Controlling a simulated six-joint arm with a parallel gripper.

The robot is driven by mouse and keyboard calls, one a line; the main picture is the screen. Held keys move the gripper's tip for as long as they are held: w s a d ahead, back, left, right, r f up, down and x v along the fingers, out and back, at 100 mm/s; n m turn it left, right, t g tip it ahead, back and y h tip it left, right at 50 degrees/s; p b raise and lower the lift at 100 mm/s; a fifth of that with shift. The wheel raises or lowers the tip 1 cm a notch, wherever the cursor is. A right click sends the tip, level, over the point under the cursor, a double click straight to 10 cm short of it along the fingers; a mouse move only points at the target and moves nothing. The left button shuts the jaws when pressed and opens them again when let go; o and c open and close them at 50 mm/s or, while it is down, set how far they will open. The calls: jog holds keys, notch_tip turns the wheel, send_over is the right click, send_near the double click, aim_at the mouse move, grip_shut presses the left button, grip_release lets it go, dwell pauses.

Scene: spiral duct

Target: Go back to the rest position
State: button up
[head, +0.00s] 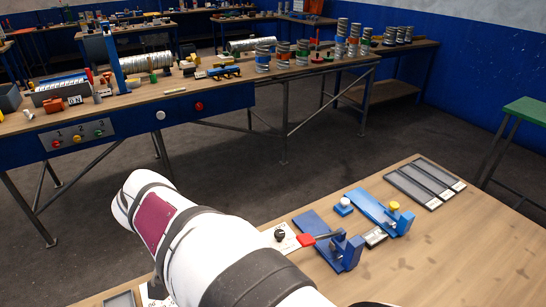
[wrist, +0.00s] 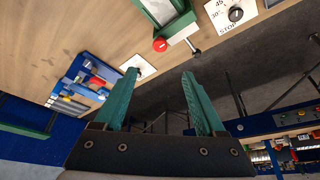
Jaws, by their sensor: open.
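My gripper (wrist: 160,76) shows in the wrist view with its two green fingers spread apart and nothing between them. Past the fingers are a wooden bench top (wrist: 55,35) and dark floor. The fingers touch nothing that I can see. In the head view my white arm fills the lower middle, and the gripper itself is not visible there.
In the head view a near wooden bench (head: 455,240) carries blue fixtures (head: 318,237), a red-handled lever (head: 306,240) and grey trays (head: 425,180). A long bench with coiled ducts (head: 145,62) stands behind. A green stool (head: 530,110) is at right. Open floor lies between benches.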

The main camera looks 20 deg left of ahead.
jog(key=shift+d, duration=0.1)
jog(key=s+d+m+g, duration=0.2)
jog(key=s+d, duration=0.1)
jog(key=d, duration=0.8)
jog(key=s+d+m+g, duration=0.15)
jog(key=s+d, duration=0.25)
jog(key=d, duration=0.8)
jog(key=s+d+f+m+y, duration=0.1)
jog(key=s+d, duration=0.1)
jog(key=s, duration=0.3)
jog(key=s+d+f+m+g, duration=0.1)
jog(key=s+d, duration=0.1)
jog(key=s, duration=0.3)
jog(key=shift+d+f+y, duration=0.25)
jog(key=shift+f+y, duration=0.05)
jog(key=shift+y, duration=0.1)
